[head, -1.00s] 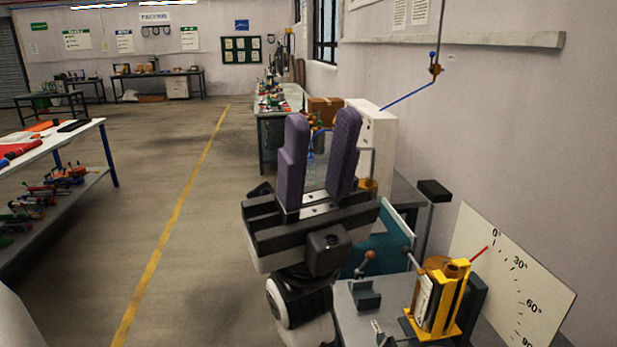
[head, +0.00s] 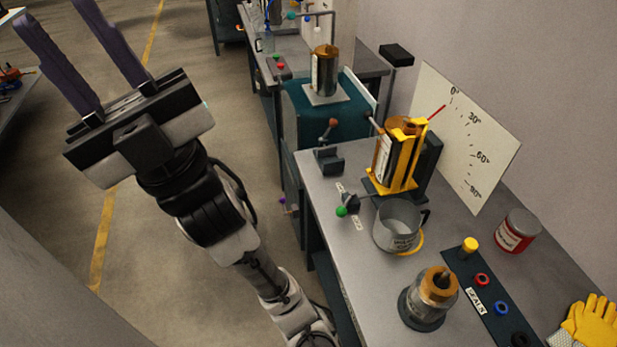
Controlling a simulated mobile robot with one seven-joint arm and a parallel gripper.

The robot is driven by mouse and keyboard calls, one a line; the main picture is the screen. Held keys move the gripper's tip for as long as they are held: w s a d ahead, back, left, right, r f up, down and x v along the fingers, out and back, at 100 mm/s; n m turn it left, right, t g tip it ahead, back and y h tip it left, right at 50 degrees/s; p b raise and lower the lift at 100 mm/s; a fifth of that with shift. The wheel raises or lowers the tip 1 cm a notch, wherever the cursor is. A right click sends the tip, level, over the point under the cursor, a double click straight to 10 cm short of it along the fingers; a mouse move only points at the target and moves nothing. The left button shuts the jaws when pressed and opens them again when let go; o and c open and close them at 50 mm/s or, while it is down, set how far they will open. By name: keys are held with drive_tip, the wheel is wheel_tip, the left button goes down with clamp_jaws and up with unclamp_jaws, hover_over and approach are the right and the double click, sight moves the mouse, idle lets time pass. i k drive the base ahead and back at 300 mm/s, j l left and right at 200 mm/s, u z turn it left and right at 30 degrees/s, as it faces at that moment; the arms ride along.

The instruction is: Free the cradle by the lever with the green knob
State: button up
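The yellow cradle (head: 409,172) stands on the grey bench and holds a brass-coloured pump tube (head: 385,157) upright. The lever with the green knob (head: 341,211) lies low on the bench top, in front of the cradle and left of the metal jug. A dark lever base (head: 351,202) and small labels sit beside the knob. My gripper (head: 53,12) is at the upper left, over the floor and well away from the bench. Its two purple fingers are apart with nothing between them.
A metal jug (head: 398,226) stands right of the green knob. A glass jar with a brass top (head: 432,298), a seals strip (head: 490,295), a red tin (head: 517,231) and yellow gloves (head: 592,325) are nearer. An angle board (head: 465,140) stands behind. The floor left of the bench is clear.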

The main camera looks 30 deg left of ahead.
sight(341, 211)
drive_tip(key=k+j, duration=0.1)
drive_tip(key=j, duration=0.3)
drive_tip(key=k+j+u, duration=0.1)
drive_tip(key=j, duration=0.25)
drive_tip(key=k+j+u, duration=0.1)
drive_tip(key=j, duration=0.3)
drive_tip(key=k+j, duration=0.1)
drive_tip(key=j, duration=0.3)
